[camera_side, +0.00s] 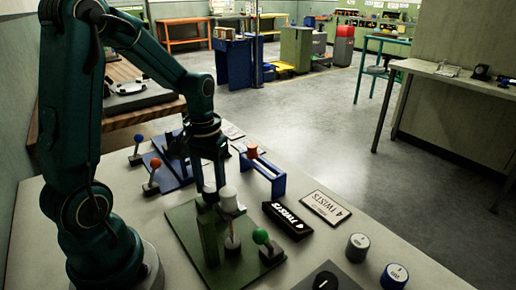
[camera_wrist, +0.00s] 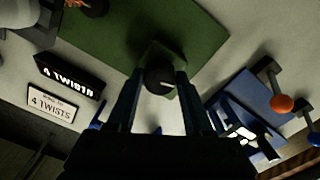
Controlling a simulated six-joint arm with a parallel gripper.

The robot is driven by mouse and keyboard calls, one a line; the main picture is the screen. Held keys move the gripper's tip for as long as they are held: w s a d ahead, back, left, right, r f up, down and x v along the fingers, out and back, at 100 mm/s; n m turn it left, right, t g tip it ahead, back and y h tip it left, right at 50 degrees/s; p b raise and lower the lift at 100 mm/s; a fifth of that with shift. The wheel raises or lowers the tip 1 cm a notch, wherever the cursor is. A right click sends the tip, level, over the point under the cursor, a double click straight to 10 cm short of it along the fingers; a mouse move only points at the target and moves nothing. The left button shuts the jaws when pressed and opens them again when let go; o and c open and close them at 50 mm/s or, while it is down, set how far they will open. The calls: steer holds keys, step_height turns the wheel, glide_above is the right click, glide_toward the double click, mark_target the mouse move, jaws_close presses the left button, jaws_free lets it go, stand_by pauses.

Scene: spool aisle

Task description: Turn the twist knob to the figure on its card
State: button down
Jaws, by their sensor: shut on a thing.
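The dark round knob (camera_wrist: 160,82) has a white mark on its face and sits on a square green post (camera_side: 208,242) that rises from a green board (camera_side: 190,225). My gripper (camera_wrist: 160,76) points down over the post, with one finger at each side of the knob, shut on it. In the side view my gripper (camera_side: 209,188) hides most of the knob. A white card (camera_side: 325,207) reads "4 TWISTS", and a black block (camera_side: 287,219) beside it has the same words. Both the card (camera_wrist: 52,103) and the block (camera_wrist: 69,76) also show in the wrist view.
A blue stand (camera_side: 265,173) with an orange top is behind. Levers with orange and blue balls stand at the left. Two capped cylinders (camera_side: 358,246) are at front right.

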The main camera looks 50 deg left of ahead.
mark_target(210, 187)
steer(key=shift+c, duration=1.5)
jaws_free()
steer(key=shift+r, duration=2.6)
